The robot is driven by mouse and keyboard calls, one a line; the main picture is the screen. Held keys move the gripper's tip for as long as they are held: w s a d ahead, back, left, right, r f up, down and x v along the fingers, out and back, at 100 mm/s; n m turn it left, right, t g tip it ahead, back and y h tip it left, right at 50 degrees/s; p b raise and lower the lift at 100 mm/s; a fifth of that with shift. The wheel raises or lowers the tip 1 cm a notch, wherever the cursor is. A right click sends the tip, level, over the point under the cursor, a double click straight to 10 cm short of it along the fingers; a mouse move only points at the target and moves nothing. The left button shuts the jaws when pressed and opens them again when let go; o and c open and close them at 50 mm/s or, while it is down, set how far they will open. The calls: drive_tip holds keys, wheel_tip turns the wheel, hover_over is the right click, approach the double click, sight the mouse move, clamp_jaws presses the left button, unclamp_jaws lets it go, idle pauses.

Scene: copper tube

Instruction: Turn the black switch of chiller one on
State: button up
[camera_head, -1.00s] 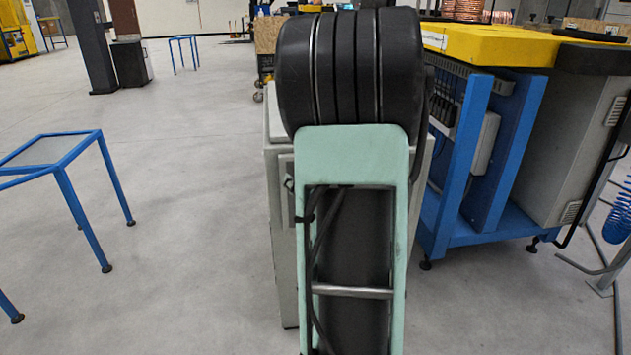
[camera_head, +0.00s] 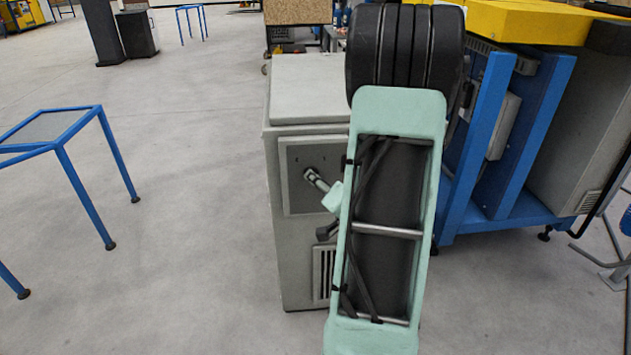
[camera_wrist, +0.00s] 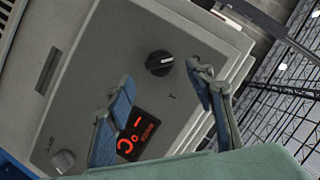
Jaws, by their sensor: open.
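The chiller (camera_head: 290,230) is a grey cabinet with a control panel on its front. In the wrist view its black switch (camera_wrist: 160,63) is a round knob with a white pointer line, on the pale panel face. My gripper (camera_wrist: 160,78) is open, with one blue-padded finger on each side of the switch in the picture. The switch shows clear of both fingers, and I cannot tell how far it is from the tips.
A blue-framed bench (camera_head: 500,215) stands right of the chiller. A blue table (camera_head: 55,130) stands left, with open floor between.

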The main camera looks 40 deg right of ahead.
drive_tip(key=x, duration=0.5)
drive_tip(key=shift+w+d+b, duration=0.1)
drive_tip(key=shift+w+b, duration=0.05)
drive_tip(key=shift+b, duration=0.2)
drive_tip(key=c, duration=1.2)
drive_tip(key=shift+o, duration=0.2)
